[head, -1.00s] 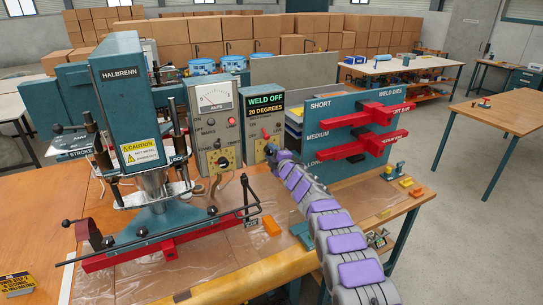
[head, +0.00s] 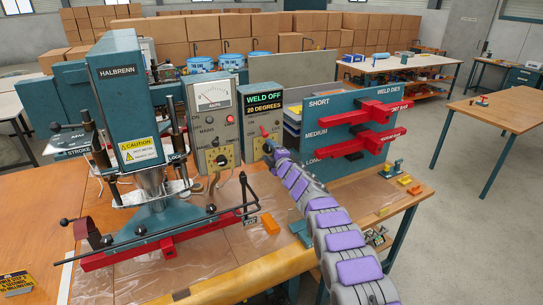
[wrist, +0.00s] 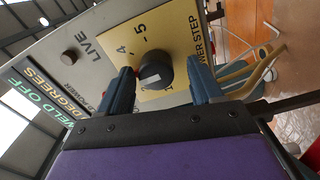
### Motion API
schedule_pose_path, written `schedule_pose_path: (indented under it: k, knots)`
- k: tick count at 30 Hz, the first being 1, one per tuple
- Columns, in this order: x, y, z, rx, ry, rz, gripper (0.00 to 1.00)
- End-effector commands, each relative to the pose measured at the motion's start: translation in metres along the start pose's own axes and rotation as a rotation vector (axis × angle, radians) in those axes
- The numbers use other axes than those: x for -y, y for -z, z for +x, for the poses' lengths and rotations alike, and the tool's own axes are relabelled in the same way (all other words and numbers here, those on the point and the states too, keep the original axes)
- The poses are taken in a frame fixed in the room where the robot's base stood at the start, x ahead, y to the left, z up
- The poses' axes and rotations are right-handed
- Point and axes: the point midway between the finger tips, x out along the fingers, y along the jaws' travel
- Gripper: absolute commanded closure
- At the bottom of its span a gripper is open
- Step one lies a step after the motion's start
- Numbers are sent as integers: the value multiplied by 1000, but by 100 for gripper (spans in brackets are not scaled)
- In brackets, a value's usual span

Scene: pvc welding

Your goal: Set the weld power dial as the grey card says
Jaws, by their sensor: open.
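The weld power dial (wrist: 155,71) is a round black knob on a yellow plate (wrist: 178,38) lettered "POWER STEP", with 4 and 5 legible in the wrist view. My gripper (wrist: 160,78) is open, one finger on each side of the dial. I cannot tell whether either finger touches it. The dial's exact setting is unclear. In the head view my gripper (head: 273,151) is at the front of the control box (head: 262,119) and hides the dial.
The box screen (head: 264,105) reads "WELD OFF 20 DEGREES". A red-tipped switch (head: 264,131) sits above my gripper. The timer box (head: 213,122) stands to the left, beside the Halbrenn press (head: 130,110). The weld dies rack (head: 345,125) is close on the right.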

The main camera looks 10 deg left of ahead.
Motion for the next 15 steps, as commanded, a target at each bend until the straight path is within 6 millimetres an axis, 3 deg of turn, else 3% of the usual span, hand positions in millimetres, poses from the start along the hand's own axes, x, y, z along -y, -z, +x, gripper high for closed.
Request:
schedule_pose_path:
  k: [5, 15]
  knots:
    - [-2, 0, -5, -3, -3, 3, 35]
    - [1, -2, -33, 3, 1, -4, 35]
